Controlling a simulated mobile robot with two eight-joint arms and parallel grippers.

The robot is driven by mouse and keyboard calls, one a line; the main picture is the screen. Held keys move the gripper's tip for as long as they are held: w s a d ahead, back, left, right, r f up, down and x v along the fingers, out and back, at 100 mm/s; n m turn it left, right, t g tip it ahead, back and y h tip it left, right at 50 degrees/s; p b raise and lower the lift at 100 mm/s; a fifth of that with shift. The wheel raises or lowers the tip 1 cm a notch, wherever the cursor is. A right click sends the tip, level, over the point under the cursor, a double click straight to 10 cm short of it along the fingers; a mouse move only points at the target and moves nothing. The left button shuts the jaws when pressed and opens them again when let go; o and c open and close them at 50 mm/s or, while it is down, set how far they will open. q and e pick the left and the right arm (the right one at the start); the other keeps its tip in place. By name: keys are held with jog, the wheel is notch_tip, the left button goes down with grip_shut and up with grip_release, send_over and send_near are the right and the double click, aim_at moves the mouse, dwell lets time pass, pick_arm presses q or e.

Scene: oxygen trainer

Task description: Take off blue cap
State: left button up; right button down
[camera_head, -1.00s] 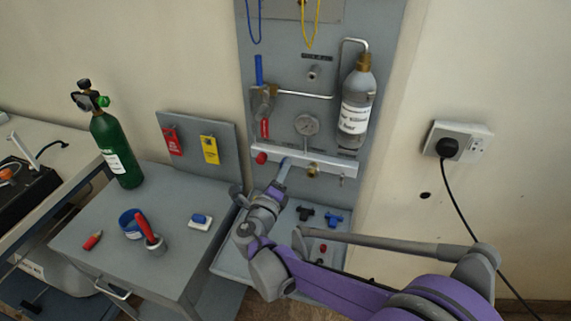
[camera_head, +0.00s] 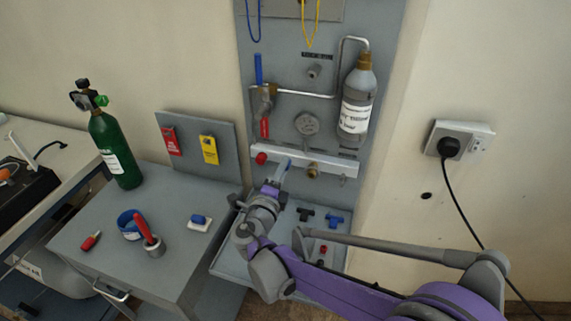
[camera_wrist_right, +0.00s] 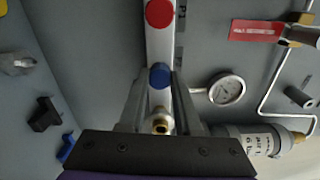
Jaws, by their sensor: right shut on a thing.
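The blue cap (camera_wrist_right: 159,75) is on the pale rail (camera_wrist_right: 160,42) of the wall panel, between the red cap (camera_wrist_right: 159,13) and a brass fitting (camera_wrist_right: 161,121). In the head view only a small blue patch of the cap (camera_head: 289,162) shows beyond my fingers. My right gripper (camera_head: 283,174) reaches up to the rail. In the wrist view its two grey fingers (camera_wrist_right: 158,84) stand on either side of the blue cap, shut on it. Whether the cap is clear of the rail, I cannot tell. My left gripper is out of view.
A pressure gauge (camera_head: 306,123) and a grey cylinder (camera_head: 357,105) are above the rail. Below it, a tray (camera_head: 228,262) holds black and blue fittings. The side table (camera_head: 185,257) at left bears a green cylinder (camera_head: 118,150) and small items.

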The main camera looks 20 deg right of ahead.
jog(key=c, duration=0.6)
grip_release()
jog(key=s+m, duration=0.1)
jog(key=s+a+m, duration=0.1)
jog(key=m, duration=0.1)
jog(key=shift+a, duration=0.15)
jog(key=shift+m+p, duration=0.35)
jog(key=shift+m, duration=1.55)
